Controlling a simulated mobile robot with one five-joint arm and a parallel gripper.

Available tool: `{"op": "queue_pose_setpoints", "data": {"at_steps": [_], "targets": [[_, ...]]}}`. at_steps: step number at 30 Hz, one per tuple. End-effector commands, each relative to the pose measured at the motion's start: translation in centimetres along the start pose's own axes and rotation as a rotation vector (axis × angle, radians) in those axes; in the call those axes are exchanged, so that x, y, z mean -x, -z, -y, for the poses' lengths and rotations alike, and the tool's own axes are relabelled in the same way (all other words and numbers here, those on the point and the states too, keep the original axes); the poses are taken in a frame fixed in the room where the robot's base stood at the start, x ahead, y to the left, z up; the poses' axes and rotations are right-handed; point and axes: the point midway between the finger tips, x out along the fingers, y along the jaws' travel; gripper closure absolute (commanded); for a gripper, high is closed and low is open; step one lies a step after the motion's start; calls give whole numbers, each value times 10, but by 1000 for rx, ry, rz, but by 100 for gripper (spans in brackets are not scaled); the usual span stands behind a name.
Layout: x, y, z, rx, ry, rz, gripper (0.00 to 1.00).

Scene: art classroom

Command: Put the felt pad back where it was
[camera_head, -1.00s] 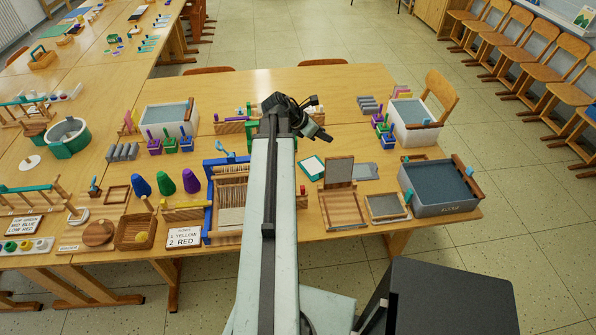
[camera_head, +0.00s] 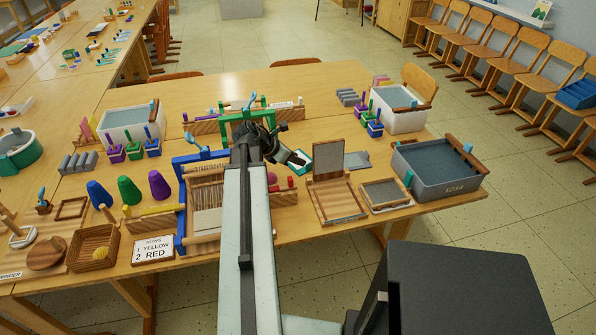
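A flat grey pad (camera_head: 357,160), which looks like the felt pad, lies on the table behind the wooden frames and left of the grey vat (camera_head: 437,170). My gripper (camera_head: 299,160) is at the end of my dark arm, left of the grey pad and apart from it. A framed screen (camera_head: 384,193) lies in front of the grey pad.
An upright wooden board on a slatted frame (camera_head: 338,202) stands right of my arm. A blue loom (camera_head: 180,205) stands left of it. A second vat (camera_head: 397,108) and small coloured pots (camera_head: 372,128) are behind. Floor is clear right of the table.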

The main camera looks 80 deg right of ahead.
Motion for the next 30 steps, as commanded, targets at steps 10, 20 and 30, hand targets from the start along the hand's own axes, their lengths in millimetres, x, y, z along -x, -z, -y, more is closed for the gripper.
{"op": "queue_pose_setpoints", "data": {"at_steps": [10, 20, 30], "targets": [[-25, 1, -1, 2, -2, -1, 67], [-71, 7, -3, 1, -2, 0, 67], [-75, 2, -2, 3, -3, 0, 84]]}}
